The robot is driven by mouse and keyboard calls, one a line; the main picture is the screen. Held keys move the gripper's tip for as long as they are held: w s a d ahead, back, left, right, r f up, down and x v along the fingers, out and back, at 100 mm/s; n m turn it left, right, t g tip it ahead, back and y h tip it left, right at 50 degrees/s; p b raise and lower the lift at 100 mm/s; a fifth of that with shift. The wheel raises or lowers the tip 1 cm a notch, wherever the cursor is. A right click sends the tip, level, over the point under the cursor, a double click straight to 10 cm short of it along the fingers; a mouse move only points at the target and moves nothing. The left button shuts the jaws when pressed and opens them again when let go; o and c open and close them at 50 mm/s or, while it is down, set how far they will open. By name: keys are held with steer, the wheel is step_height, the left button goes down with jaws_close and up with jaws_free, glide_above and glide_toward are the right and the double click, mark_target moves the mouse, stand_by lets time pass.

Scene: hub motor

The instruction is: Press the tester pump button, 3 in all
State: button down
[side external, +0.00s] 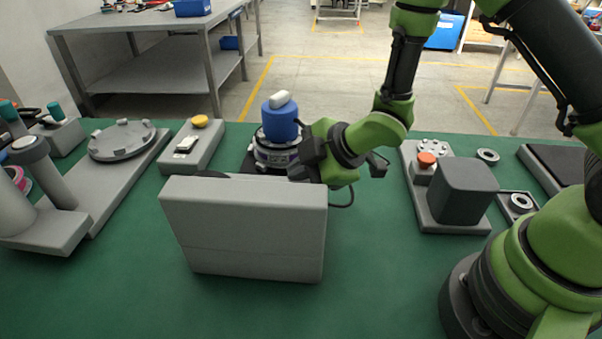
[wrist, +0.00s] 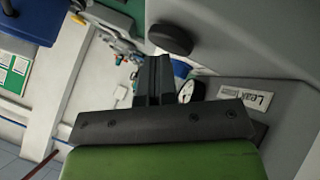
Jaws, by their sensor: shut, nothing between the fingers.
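The leak tester is a large grey box (side external: 245,230), seen from its back in the side external view. In the wrist view its grey front (wrist: 225,97) shows a label with "Leak" on it and a round gauge (wrist: 187,91). A dark round knob (wrist: 170,39), which looks like the pump button, sticks out beside the gauge; a dark edge (side external: 210,174) shows behind the box's top edge. My gripper (wrist: 153,80) is shut and empty, close to the tester's front. In the side view it (side external: 305,160) is behind the box's right end, its tips partly hidden. I cannot tell whether it touches the knob.
A grey block with a yellow button (side external: 200,121) is to the left. A fixture with an orange button (side external: 426,159) is to the right. The green table's front is clear.

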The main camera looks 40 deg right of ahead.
stand_by(0.4)
steer(key=shift+r, duration=1.3)
steer(key=shift+r, duration=2.55)
step_height(320, 180, up, 4)
steer(key=shift+f, duration=0.1)
stand_by(0.4)
steer(key=shift+f, duration=4.45)
